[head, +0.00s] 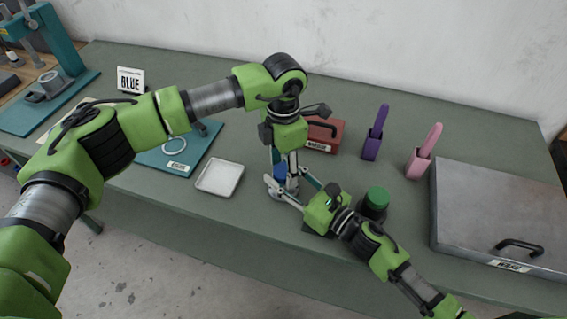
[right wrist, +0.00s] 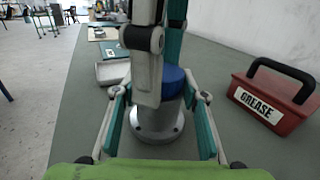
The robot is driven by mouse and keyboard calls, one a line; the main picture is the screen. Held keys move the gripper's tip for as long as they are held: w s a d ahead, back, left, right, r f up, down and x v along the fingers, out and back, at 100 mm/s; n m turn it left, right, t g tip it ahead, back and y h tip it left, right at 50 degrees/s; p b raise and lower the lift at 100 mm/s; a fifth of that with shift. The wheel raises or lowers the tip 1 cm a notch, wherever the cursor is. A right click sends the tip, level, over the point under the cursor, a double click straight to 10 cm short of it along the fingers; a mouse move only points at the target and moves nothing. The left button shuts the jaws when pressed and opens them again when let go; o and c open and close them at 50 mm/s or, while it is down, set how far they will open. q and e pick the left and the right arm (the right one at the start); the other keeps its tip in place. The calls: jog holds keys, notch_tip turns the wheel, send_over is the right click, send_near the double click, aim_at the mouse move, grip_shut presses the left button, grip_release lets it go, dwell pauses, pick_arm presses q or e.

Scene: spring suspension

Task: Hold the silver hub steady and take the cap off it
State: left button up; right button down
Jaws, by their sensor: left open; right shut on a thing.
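The silver hub (right wrist: 158,128) stands upright on the bench, with the blue cap (right wrist: 173,78) on top of it. In the head view the hub (head: 276,193) and the cap (head: 280,171) are partly hidden by my grippers. My right gripper (head: 286,191) is shut on the hub, with a finger on each side of it low down. My left gripper (head: 283,172) points down from above at the cap. It is open, and in the right wrist view one of its fingers (right wrist: 147,90) covers part of the cap. Contact between this gripper and the cap cannot be told.
A white tray (head: 220,178) and a teal mat (head: 176,165) lie left of the hub. A red grease box (head: 326,133) stands behind. A green-lidded jar (head: 377,197) is close to my right gripper. Purple (head: 375,135) and pink (head: 422,155) holders and a large metal box (head: 500,215) are farther right.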

aim_at(284, 170)
pick_arm(q)
jog(key=c, duration=1.1)
jog(key=n, duration=0.6)
jog(key=shift+c, duration=0.3)
jog(key=shift+r, duration=0.2)
jog(key=shift+r, duration=0.95)
jog(key=shift+r, duration=0.1)
jog(key=shift+r, duration=1.95)
pick_arm(e)
jog(key=c, duration=1.2)
grip_release()
